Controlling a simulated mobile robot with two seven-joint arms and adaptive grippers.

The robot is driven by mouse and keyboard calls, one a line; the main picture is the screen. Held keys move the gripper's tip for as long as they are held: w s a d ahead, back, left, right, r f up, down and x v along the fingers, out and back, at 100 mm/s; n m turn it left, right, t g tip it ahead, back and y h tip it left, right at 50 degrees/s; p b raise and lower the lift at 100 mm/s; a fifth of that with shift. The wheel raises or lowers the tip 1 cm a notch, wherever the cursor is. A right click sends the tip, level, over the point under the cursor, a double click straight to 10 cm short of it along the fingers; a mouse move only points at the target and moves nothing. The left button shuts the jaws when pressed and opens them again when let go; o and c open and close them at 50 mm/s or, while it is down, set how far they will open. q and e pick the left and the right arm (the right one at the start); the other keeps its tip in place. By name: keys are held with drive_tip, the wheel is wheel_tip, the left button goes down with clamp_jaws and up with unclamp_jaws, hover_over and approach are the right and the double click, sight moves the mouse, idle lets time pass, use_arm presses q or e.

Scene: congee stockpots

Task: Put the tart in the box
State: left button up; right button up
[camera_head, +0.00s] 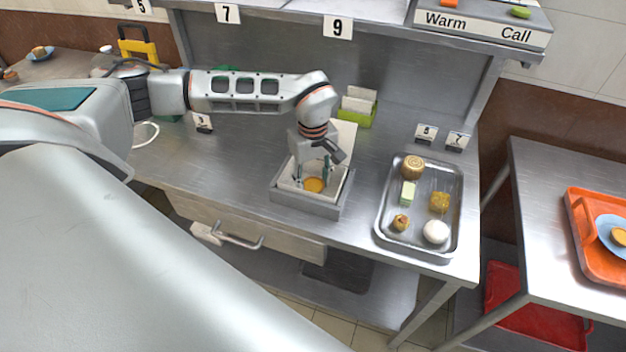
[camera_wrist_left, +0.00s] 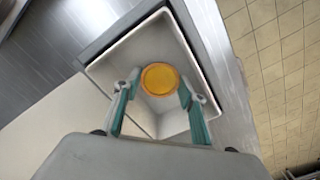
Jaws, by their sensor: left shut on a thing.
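The tart (camera_head: 315,185) is a round, flat piece with a golden-orange top. It is between the fingertips of my left gripper (camera_head: 313,178), which is shut on it. The box (camera_head: 338,192) is white inside with an open lid standing at the back, and it sits in a grey tray-like holder on the steel counter. The tart is within the box opening. In the left wrist view the tart (camera_wrist_left: 160,79) shows between the teal fingers of the gripper (camera_wrist_left: 158,90), with the box (camera_wrist_left: 115,72) walls around it. I cannot tell if it touches the box floor. My right gripper is not in view.
A metal tray (camera_head: 381,226) with several pastries and a white ball stands right of the box. A green holder (camera_head: 356,118) with white cards is behind it. An overhead shelf (camera_head: 370,20) spans the back. An orange tray (camera_head: 577,225) lies on the right table.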

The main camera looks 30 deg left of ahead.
sight(312, 185)
use_arm(q)
drive_tip(key=o, duration=1.1)
drive_tip(key=shift+f, duration=0.1)
drive_tip(key=shift+r, duration=0.5)
wheel_tip(312, 185, up, 11)
drive_tip(key=shift+r, duration=0.2)
drive_tip(key=shift+s, duration=0.1)
